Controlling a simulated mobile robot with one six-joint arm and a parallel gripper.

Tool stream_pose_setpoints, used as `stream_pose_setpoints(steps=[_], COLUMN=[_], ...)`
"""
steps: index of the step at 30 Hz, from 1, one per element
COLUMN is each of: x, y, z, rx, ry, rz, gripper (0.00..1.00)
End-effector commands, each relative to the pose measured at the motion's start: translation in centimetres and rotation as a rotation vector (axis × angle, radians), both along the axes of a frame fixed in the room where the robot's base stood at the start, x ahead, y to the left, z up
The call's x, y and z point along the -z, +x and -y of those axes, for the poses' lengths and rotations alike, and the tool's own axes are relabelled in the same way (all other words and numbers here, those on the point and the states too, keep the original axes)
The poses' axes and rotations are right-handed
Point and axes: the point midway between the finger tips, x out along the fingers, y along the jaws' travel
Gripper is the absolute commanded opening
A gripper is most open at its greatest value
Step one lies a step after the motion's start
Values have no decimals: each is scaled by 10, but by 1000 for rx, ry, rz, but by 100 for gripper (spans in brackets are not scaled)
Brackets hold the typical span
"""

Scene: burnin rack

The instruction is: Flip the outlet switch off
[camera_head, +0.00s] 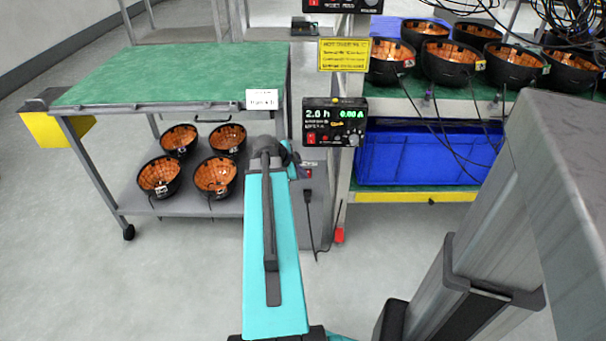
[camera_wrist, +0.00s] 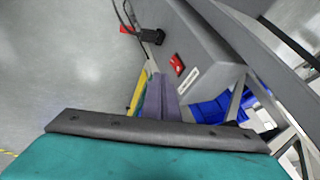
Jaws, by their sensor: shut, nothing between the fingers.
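The outlet switch (camera_head: 308,173) is a small red rocker on a grey outlet box below the timer display. In the wrist view the red switch (camera_wrist: 178,65) shows on the box's face beside a white label. A black plug (camera_head: 307,195) sits in the same box below the switch, and it also shows in the wrist view (camera_wrist: 151,37). My gripper (camera_wrist: 160,85) is shut and empty. Its fingertips are close to the switch, and a gap shows between them in the wrist view. In the head view my arm partly hides the gripper.
A timer display box (camera_head: 335,123) hangs above the outlet. A green-topped cart (camera_head: 170,80) with several black bowls stands left. The rack holds a blue bin (camera_head: 425,155), more bowls and hanging cables at right. Open floor lies in front.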

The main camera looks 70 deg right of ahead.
Motion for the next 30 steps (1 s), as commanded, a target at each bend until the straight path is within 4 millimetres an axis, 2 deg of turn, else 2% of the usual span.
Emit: stream_pose_setpoints(steps=[1, 9, 15, 21, 30], x=[-10, -45, -65, -72, -73], y=[3, 15, 21, 24, 25], z=[-4, -20, -29, -34, -34], rx=[-1, -2, -2, -2, -3], ry=[-1, -2, -1, 1, 1], rz=[1, 2, 1, 0, 1], gripper=[0, 0, 0, 0, 0])
